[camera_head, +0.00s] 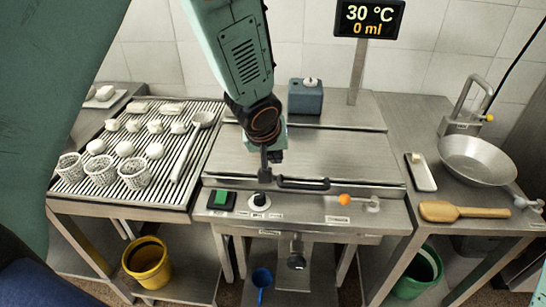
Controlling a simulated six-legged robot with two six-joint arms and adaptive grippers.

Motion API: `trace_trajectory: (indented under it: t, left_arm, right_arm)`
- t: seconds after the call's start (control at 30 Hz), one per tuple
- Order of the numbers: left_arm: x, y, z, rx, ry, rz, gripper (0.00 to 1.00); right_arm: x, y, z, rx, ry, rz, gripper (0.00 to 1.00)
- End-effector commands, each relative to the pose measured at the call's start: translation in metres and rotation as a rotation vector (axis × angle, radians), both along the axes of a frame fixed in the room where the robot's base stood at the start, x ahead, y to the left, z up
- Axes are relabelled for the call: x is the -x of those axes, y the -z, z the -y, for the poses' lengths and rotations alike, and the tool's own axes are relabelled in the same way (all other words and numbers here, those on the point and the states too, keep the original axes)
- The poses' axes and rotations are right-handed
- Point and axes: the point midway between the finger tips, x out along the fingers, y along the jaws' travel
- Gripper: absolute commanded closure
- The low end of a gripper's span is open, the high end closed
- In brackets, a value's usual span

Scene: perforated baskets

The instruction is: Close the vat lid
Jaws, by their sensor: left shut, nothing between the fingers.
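The vat lid (330,158) is a flat steel panel in the middle of the steel counter. It looks to lie flat over the vat, and no opening shows. A dark bar handle (303,184) runs along its front edge. My left arm comes down from the top, and my left gripper (265,176) is shut and empty at the left end of this handle. Whether it touches the handle cannot be told. The arm hides part of the lid's left side. My right gripper is not in view.
A ribbed draining board (192,190) with white baskets and cheeses is at left. A display (369,18) reads 30 °C, 0 ml. A metal bowl (478,160) and wooden paddle (463,211) are at right. A control strip with an orange knob (344,199) runs in front.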

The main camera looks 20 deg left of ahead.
Motion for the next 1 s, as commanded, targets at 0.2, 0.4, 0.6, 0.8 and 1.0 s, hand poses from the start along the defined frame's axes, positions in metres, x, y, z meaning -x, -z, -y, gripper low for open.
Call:
trace_trajectory:
  t: [0.2, 0.4, 0.6, 0.8, 1.0]
  left_arm:
    - [-0.005, 0.028, 0.004, -0.002, 0.001, 0.000, 1.00]
    - [-0.001, 0.043, 0.008, -0.002, 0.001, 0.000, 1.00]
    - [0.001, 0.049, 0.010, 0.000, 0.001, 0.000, 1.00]
    - [0.001, 0.048, 0.010, 0.000, 0.000, 0.000, 1.00]
    - [0.001, 0.049, 0.010, 0.000, 0.000, 0.000, 1.00]
  right_arm:
    - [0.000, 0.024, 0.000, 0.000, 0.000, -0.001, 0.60]
    - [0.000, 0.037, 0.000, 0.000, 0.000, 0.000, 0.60]
    - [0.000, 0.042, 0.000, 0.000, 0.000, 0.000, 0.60]
    - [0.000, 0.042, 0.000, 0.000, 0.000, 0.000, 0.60]
    - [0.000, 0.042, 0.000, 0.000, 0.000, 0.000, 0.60]
